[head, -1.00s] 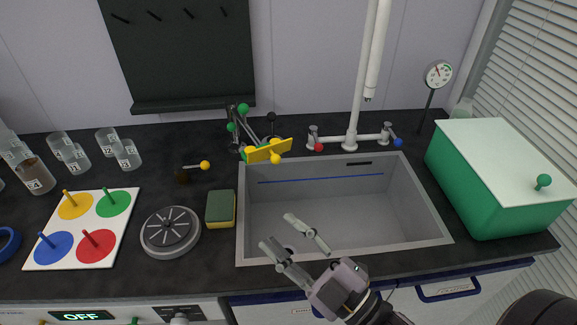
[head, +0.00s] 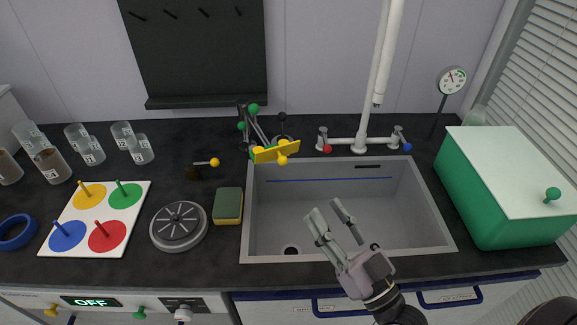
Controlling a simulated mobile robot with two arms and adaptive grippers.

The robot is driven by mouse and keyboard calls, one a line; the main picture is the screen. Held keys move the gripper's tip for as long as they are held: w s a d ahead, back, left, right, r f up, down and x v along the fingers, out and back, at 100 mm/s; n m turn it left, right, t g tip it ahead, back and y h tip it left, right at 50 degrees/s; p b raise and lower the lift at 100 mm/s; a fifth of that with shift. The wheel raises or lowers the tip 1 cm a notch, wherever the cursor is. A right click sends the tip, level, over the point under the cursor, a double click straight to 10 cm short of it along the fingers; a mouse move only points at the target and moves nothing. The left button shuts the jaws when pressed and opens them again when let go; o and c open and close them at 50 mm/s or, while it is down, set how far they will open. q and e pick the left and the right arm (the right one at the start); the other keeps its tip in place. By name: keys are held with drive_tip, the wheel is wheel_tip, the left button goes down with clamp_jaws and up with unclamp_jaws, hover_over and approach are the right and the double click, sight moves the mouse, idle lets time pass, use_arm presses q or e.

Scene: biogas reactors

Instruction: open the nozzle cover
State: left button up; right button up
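No part is clearly marked as the nozzle cover. A yellow plate with a yellow ball knob (head: 277,152) sits on a dark stand at the sink's back left corner. I cannot tell which of these, if either, is the cover. My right gripper (head: 323,209) is open and empty over the sink (head: 250,210), in front and to the right of the yellow plate and apart from it. My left gripper is out of view.
A tap (head: 362,143) with red and blue knobs stands behind the sink. A green box (head: 500,210) is at right. A sponge (head: 228,206), round dark lid (head: 179,226), white peg board (head: 125,222) and several glass beakers (head: 140,150) stand left.

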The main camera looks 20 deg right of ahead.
drive_tip(key=p, duration=0.1)
approach(280, 157)
drive_tip(key=w, duration=0.3)
drive_tip(key=shift+p+x, duration=0.7)
drive_tip(key=shift+x, duration=1.6)
drive_tip(key=shift+s+a+r, duration=0.1)
drive_tip(key=shift+a+r, duration=0.05)
drive_tip(key=shift+a, duration=0.05)
drive_tip(key=shift+c, duration=0.5)
clamp_jaws()
